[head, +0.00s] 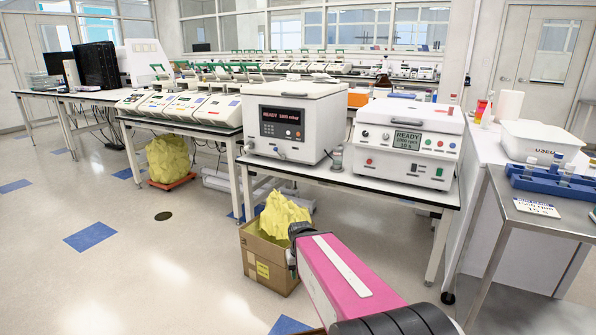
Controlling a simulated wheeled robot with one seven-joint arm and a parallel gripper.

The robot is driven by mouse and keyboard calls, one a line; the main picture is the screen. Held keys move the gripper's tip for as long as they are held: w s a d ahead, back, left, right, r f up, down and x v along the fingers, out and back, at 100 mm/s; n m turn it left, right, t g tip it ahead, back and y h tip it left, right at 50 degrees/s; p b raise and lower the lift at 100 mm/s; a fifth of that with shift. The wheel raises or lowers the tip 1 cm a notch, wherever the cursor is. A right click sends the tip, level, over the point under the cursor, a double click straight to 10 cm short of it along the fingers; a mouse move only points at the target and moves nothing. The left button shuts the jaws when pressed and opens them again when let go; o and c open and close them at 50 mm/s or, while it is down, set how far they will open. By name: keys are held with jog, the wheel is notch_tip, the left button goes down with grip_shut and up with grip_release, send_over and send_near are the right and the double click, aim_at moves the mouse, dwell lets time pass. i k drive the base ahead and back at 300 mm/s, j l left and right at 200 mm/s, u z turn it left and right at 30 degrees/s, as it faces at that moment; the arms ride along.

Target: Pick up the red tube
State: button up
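I cannot make out a red tube for certain. A blue rack (555,187) stands on the metal table at the right, with a few pale tube-like pieces in it. A small red and yellow item (481,110) stands on the white bench behind it, too small to identify. My pink arm link reaches up from the bottom middle, with a dark joint at its far end. No gripper fingers show, so I cannot see whether it is open or shut.
Two white machines, one with a red display (283,122) and one with a grey display (407,140), fill the middle bench. A cardboard box (266,258) with yellow bags stands on the floor before it. A white tub (541,143) sits behind the rack. The floor at left is open.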

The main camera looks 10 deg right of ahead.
aim_at(453, 96)
jog(key=i+z, duration=0.25)
jog(key=z, duration=0.15)
jog(key=i+z, duration=0.25)
jog(key=z, duration=0.2)
jog(key=i+j+z, duration=0.1)
jog(key=i+z, duration=0.15)
jog(key=z, duration=0.15)
jog(key=i+j+z, duration=0.2)
jog(key=z, duration=0.25)
